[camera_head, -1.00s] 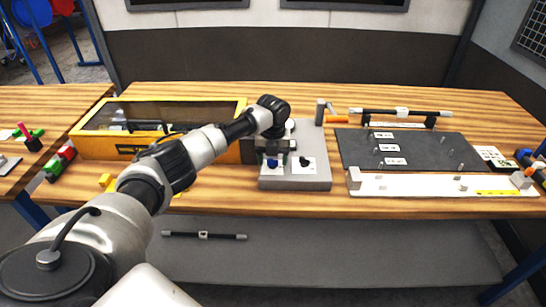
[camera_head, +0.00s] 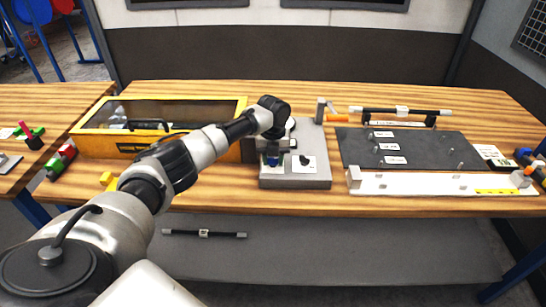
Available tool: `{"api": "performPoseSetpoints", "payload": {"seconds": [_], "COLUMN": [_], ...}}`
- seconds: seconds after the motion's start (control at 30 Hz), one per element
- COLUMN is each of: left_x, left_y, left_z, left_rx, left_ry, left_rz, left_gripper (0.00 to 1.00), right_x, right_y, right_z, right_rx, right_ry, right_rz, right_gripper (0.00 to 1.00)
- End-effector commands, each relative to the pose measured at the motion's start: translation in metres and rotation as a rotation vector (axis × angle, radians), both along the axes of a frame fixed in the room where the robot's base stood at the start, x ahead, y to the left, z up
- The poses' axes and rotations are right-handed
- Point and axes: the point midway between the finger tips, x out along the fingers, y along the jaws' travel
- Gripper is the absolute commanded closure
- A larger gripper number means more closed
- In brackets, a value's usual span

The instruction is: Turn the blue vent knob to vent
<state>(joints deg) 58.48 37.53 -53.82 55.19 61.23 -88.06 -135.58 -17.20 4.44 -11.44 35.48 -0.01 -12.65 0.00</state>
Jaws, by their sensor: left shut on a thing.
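The blue vent knob (camera_head: 273,162) sits on the front left of a grey metal fixture block (camera_head: 295,183) in the middle of the bench. Only part of it shows below my gripper. My left gripper (camera_head: 273,158) points down over it and is shut on it. The knob's pointing direction is too small and too covered to tell. A black knob (camera_head: 304,160) on a white label plate is just to the right, apart from the gripper. My right gripper is not in view.
A yellow case with a dark clear lid (camera_head: 90,143) stands left of the block, close to my arm. A dark board (camera_head: 425,150) and a white rail (camera_head: 430,185) fill the right side.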

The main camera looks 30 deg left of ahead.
Motion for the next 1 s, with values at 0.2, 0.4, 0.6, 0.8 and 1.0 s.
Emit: {"api": "performPoseSetpoints", "payload": {"seconds": [0.2, 0.4, 0.6, 0.8, 1.0], "left_x": [0.0, 0.0, 0.001, 0.001, 0.001], "left_y": [0.0, 0.0, 0.0, 0.0, 0.0], "left_z": [0.003, 0.004, 0.004, 0.004, 0.004], "left_rx": [-0.001, -0.001, -0.002, -0.003, -0.001], "left_ry": [0.0, 0.0, 0.0, -0.001, -0.001], "left_rz": [0.131, 0.31, 0.501, 0.692, 0.882], "left_gripper": [0.88, 0.88, 0.88, 0.88, 0.88], "right_x": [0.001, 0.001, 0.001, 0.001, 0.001], "right_y": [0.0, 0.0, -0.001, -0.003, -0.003], "right_z": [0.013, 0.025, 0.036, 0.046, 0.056], "right_rx": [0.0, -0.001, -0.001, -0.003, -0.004], "right_ry": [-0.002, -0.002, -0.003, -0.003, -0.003], "right_rz": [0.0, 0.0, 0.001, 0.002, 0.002], "right_gripper": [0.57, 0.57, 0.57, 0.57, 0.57]}}
